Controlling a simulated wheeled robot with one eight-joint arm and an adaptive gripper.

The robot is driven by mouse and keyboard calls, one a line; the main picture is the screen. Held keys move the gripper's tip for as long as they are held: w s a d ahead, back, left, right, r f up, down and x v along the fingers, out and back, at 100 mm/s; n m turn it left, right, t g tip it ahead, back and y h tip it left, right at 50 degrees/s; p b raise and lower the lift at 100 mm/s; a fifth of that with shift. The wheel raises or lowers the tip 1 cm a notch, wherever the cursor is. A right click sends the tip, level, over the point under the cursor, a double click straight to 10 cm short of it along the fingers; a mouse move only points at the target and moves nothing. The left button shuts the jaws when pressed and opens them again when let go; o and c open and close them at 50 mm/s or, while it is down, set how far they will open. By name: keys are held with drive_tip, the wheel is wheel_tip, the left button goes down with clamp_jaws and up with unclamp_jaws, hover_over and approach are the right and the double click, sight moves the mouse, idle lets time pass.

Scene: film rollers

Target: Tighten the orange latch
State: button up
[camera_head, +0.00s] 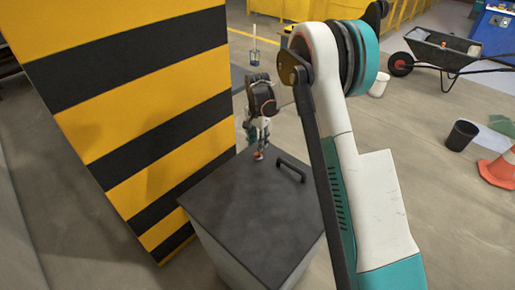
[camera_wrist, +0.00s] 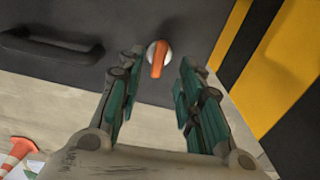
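The orange latch (camera_wrist: 158,59) sits on a pale round base on the dark top of a box. In the wrist view it lies between and just beyond the two fingertips. The latch shows as a small orange spot in the head view (camera_head: 258,155), just below the gripper. My gripper (camera_wrist: 157,76) is open, with a finger on each side of the latch and a gap to each. In the head view my gripper (camera_head: 257,140) points down over the far end of the box top.
The dark box top (camera_head: 250,215) carries a black handle (camera_head: 291,170) right of the latch. A yellow-and-black striped pillar (camera_head: 130,100) stands close on the left. A wheelbarrow (camera_head: 445,50), black bucket (camera_head: 461,135) and traffic cone (camera_head: 500,168) stand on the floor to the right.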

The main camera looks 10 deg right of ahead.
sight(257, 152)
wheel_tip(257, 152, up, 7)
drive_tip(key=shift+r, duration=0.15)
idle(0.4)
drive_tip(key=s+r+n+t, duration=0.3)
drive_tip(key=s+r+n, duration=0.2)
drive_tip(key=s+r, duration=1.2)
drive_tip(key=s+n+t, duration=0.4)
drive_tip(key=s+n, duration=0.1)
drive_tip(key=s, duration=1.6)
drive_tip(key=shift+d+f+n, duration=0.4)
drive_tip(key=shift+f, duration=0.05)
